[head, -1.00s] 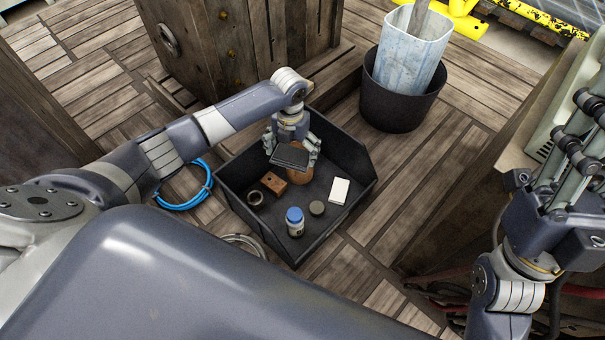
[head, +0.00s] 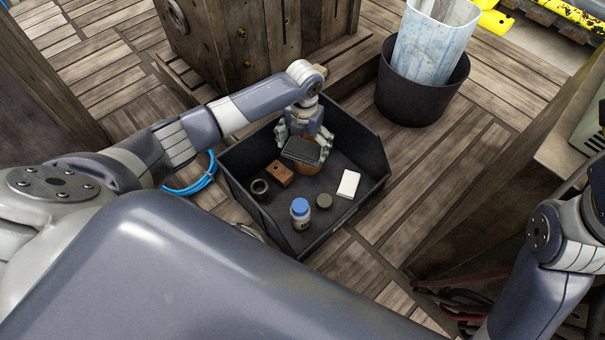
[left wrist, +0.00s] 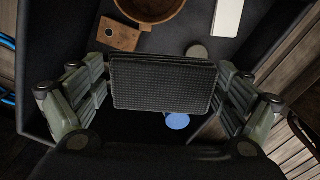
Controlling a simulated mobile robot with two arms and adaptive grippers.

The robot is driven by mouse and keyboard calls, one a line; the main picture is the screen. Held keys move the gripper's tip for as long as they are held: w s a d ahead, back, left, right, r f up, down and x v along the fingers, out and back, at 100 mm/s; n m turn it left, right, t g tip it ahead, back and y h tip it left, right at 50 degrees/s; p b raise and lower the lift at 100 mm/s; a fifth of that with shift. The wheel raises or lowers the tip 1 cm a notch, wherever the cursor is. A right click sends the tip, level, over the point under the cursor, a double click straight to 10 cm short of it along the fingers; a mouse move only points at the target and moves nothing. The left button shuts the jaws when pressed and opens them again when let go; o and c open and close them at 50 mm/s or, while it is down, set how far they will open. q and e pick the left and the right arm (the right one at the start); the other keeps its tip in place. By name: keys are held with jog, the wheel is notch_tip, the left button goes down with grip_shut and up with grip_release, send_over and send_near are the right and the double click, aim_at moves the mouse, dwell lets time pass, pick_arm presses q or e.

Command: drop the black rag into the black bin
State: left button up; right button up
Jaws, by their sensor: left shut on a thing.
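The black rag (head: 301,151) is a folded, textured dark square. My left gripper (head: 304,142) is shut on it and holds it over the inside of the black bin (head: 360,143), an open tray-like bin with a low front, on the floor. In the left wrist view the rag (left wrist: 163,84) spans the space between the two fingers, hiding part of the bin floor. Below it in the bin are a brown wooden bowl (head: 308,168), partly hidden by the rag, and other small things. My right gripper is out of frame; only its arm shows at the right.
The bin also holds a wooden block (head: 282,173), a dark ring (head: 260,187), a blue-capped bottle (head: 300,216), a dark round piece (head: 324,201) and a white block (head: 348,184). A dark bucket (head: 414,106) stands behind right; a wooden crate (head: 260,40) stands behind.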

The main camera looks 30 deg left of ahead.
pick_arm(q)
jog(key=shift+f, duration=0.15)
jog(key=o, duration=0.7)
notch_tip(320, 180, up, 12)
dwell(0.5)
